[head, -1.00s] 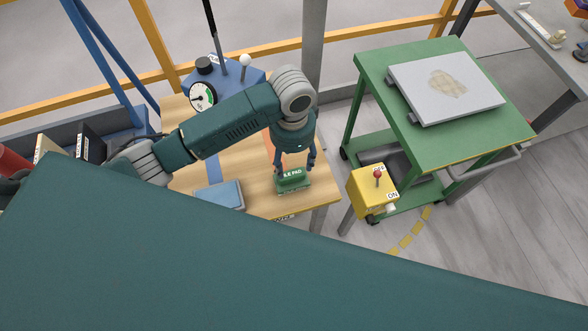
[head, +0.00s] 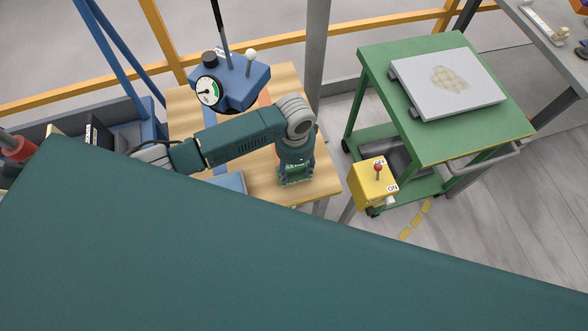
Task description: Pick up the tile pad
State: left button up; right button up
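The tile pad (head: 295,179) is a small green block with pale lettering, near the right front edge of the wooden table (head: 262,182). My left gripper (head: 295,173) points down right over it, with its fingers at the pad's sides. The gripper and wrist hide much of the pad's top. I cannot tell whether the fingers press on the pad or stand slightly apart from it. My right gripper is not in view.
A blue block (head: 231,181) lies left of the pad. A blue gauge device (head: 240,85) stands behind my arm. A yellow switch box (head: 372,186) with a red-tipped lever is right of the table. A green cart (head: 440,142) bears a grey stained slab (head: 485,90).

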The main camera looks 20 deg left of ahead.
aim_at(295, 167)
pick_arm(q)
jog(key=c, duration=0.9)
jog(key=shift+r, duration=0.1)
jog(key=shift+c, duration=0.2)
jog(key=shift+r, duration=0.65)
notch_tip(295, 167, up, 18)
jog(key=shift+f+b, duration=0.15)
jog(key=shift+b, duration=0.8)
jog(key=shift+c, duration=0.2)
jog(key=shift+r, duration=0.45)
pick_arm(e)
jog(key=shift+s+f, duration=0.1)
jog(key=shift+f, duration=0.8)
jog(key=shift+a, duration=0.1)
